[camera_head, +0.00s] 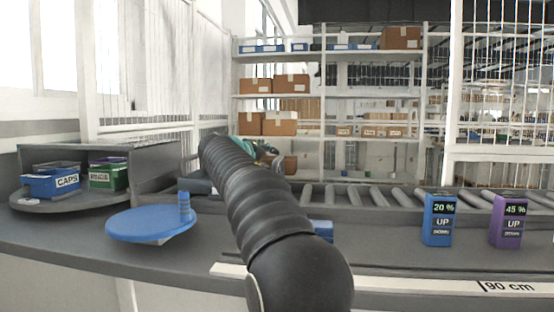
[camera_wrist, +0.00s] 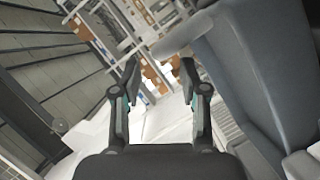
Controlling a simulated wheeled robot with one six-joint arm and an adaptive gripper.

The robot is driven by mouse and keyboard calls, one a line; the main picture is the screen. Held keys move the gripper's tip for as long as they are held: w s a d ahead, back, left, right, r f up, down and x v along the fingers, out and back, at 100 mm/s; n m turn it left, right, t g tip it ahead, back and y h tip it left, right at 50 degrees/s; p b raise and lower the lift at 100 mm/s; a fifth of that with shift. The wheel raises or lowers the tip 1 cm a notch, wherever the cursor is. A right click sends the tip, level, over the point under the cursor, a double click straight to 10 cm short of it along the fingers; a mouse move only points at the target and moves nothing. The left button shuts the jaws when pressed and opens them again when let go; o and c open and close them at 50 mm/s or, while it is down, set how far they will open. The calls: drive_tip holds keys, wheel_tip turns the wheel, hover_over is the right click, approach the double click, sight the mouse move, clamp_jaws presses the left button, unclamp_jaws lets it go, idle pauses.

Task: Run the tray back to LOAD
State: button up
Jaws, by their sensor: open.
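I cannot pick out a tray for certain, and I see no LOAD label. A blue control box (camera_head: 440,220) reads 20 % with UP and DOWN. A purple control box (camera_head: 508,221) beside it reads 45 % with UP and DOWN. A round blue disc (camera_head: 140,226) with a short ribbed blue peg (camera_head: 184,206) lies at the left of the counter. A small blue thing (camera_head: 322,230) shows partly behind my arm. My gripper (camera_wrist: 160,80) is open in the wrist view, with nothing between its fingers. In the head view my arm largely hides it.
A grey round platform (camera_head: 60,206) at the left holds a blue CAPS bin (camera_head: 52,184) and a green bin (camera_head: 106,178). A roller conveyor (camera_head: 390,197) runs behind the control boxes. A 90 cm strip (camera_head: 460,284) marks the front edge. Shelves with cartons (camera_head: 290,84) stand behind.

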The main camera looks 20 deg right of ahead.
drive_tip(key=p+x, duration=0.1)
drive_tip(key=x, duration=0.6)
drive_tip(key=shift+d, duration=0.1)
clamp_jaws()
